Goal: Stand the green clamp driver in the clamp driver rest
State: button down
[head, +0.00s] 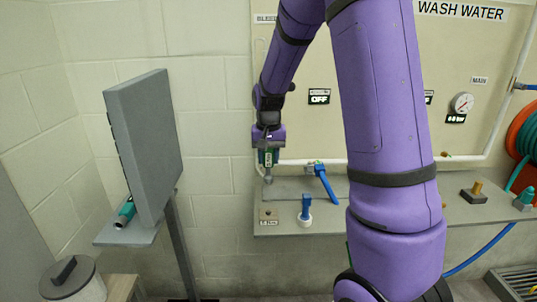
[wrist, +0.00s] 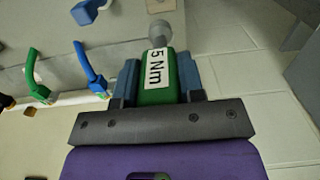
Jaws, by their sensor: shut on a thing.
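The green clamp driver (head: 267,158) is in my gripper (head: 268,152), hanging about upright with its grey socket end down. In the wrist view, the driver (wrist: 155,92) shows a white "5 Nm" label, and its body sits between the two blue-grey fingers. Its socket end is clear of the fingers. The clamp driver rest appears to be the small tan block (head: 268,214) with a dark hole, at the left front of the grey shelf. The driver's tip is above the shelf and shows above the block in the picture; a gap is visible between them.
A blue-handled valve (head: 326,184) and a blue knob on a white base (head: 305,211) are right of the block. A grey panel (head: 146,140) stands at left, with a teal tool (head: 125,212) on its ledge. The wall panel is behind the shelf.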

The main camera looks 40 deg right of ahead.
aim_at(269, 179)
jog(key=shift+f, duration=5.4)
jog(key=shift+f, duration=1.1)
jog(key=c, duration=0.6)
grip_release()
jog(key=shift+c, duration=0.2)
jog(key=shift+r, duration=0.1)
notch_tip(269, 179, up, 11)
jog(key=shift+f, duration=0.2)
jog(key=shift+s+a+r, duration=0.1)
jog(key=shift+r, duration=0.15)
jog(key=s+a+r+n+t, duration=0.1)
jog(key=s+a+r+n, duration=0.1)
jog(key=s+a+r, duration=0.35)
jog(key=s+a+r+n+t, duration=0.1)
jog(key=s+a+r+t, duration=0.1)
jog(key=s+r, duration=0.55)
jog(key=s+a+r+n+t, duration=0.1)
jog(key=s+a+r+n, duration=0.1)
jog(key=s, duration=0.4)
jog(key=s+a+r+n+t, duration=0.1)
jog(key=s+a+r, duration=0.2)
jog(key=s, duration=0.4)
jog(key=shift+a+r+n, duration=0.2)
jog(key=shift+r+n, duration=0.2)
jog(key=shift+r, duration=0.1)
